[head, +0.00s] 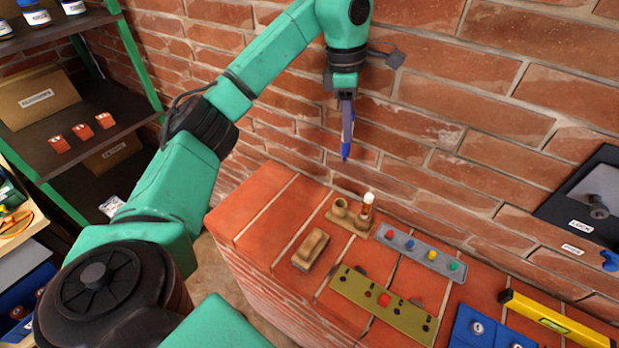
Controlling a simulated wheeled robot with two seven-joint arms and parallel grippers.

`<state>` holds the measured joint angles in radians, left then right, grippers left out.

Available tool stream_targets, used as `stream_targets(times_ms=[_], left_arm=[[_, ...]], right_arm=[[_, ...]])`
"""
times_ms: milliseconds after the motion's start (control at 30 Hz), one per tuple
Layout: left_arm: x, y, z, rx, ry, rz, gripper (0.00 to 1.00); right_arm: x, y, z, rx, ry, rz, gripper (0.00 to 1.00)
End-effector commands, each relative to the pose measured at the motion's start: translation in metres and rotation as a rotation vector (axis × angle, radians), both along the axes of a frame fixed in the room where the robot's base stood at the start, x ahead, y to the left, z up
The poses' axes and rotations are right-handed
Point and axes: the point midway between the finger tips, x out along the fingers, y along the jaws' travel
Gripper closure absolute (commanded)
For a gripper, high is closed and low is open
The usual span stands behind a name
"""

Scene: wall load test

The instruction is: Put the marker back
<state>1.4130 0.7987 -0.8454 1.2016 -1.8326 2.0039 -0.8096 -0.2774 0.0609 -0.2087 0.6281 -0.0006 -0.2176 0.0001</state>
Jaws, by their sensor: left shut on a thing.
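My left gripper (346,108) points down, high in front of the brick wall. It is shut on a slim marker (346,150) with a blue lower end, held tip down in the air. A tan holder (341,218) with cup-like sockets stands on the brick ledge below. Its left socket looks empty, and a small white-topped, orange-brown vial (367,203) stands at its right side. The marker hangs above the holder, apart from it. My right gripper is not in view.
On the brick ledge (268,208) lie a tan block (311,249), a grey strip with coloured knobs (420,255), an olive strip (371,299), a blue plate (478,332) and a yellow level (556,322). A shelf (85,133) stands left. A black panel (590,205) is at right.

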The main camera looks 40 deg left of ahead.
Motion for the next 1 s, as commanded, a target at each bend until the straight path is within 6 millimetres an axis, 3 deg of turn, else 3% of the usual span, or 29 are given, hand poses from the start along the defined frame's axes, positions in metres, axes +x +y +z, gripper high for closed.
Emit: stream_targets(times_ms=[67, 133, 333, 500, 667, 900, 1000], left_arm=[[0.000, -0.001, -0.005, 0.000, 0.004, -0.001, 1.00], [-0.001, -0.002, -0.022, -0.001, 0.008, -0.002, 1.00], [-0.002, -0.003, -0.090, -0.005, 0.010, -0.001, 1.00], [-0.003, -0.002, -0.133, -0.001, 0.009, 0.000, 1.00], [-0.002, -0.002, -0.156, -0.001, 0.002, 0.002, 1.00], [-0.002, -0.003, -0.194, -0.001, 0.003, 0.001, 1.00], [-0.002, -0.003, -0.197, 0.000, 0.000, 0.001, 1.00]], right_arm=[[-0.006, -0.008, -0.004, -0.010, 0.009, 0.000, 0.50], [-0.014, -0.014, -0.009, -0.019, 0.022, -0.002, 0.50], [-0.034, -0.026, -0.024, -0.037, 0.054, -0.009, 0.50], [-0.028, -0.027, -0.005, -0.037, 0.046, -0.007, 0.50], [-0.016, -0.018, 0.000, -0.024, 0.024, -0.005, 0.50], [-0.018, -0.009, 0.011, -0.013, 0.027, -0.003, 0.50], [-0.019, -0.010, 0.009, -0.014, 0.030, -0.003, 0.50]])
